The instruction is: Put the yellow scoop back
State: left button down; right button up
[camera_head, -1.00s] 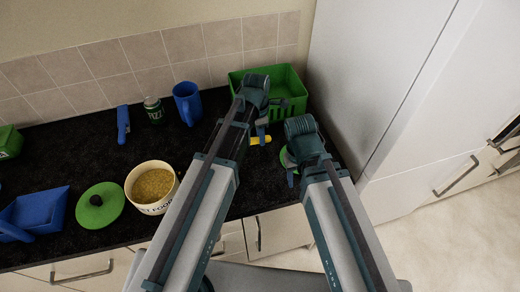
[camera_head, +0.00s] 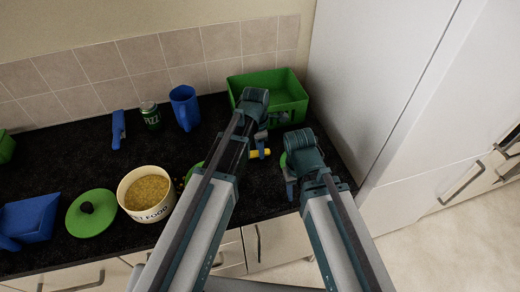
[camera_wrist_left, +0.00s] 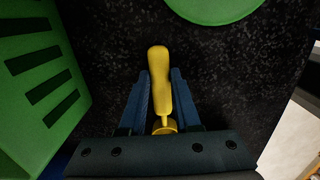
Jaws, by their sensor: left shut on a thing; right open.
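The yellow scoop (camera_head: 260,153) shows as a small yellow piece at my left gripper (camera_head: 258,148) in the head view. In the left wrist view, the scoop's handle (camera_wrist_left: 158,85) lies between the two blue fingers of my left gripper (camera_wrist_left: 159,100), which is shut on it. The scoop's far end is hidden by the gripper body. My right gripper (camera_head: 290,180) is open and empty over the counter's right part. The cream pet food tub (camera_head: 148,211) stands open left of my left arm, filled with yellowish food.
A green crate (camera_head: 290,100) stands at the back right, beside my left gripper. A green lid (camera_head: 75,218), a blue scoop-like pan (camera_head: 30,215), a blue jug (camera_head: 185,107), a can (camera_head: 151,118) and a blue-handled item (camera_head: 118,128) lie further left. A tall white cabinet (camera_head: 385,70) bounds the right.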

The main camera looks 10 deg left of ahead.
pick_arm(q)
jog(key=c, duration=0.6)
grip_release()
jog(key=shift+r, duration=0.1)
pick_arm(e)
jog(key=shift+r, duration=0.1)
pick_arm(q)
jog(key=r+p, duration=1.2)
jog(key=shift+s+a+p, duration=0.1)
jog(key=shift+a+p, duration=0.2)
pick_arm(e)
notch_tip(320, 180, up, 12)
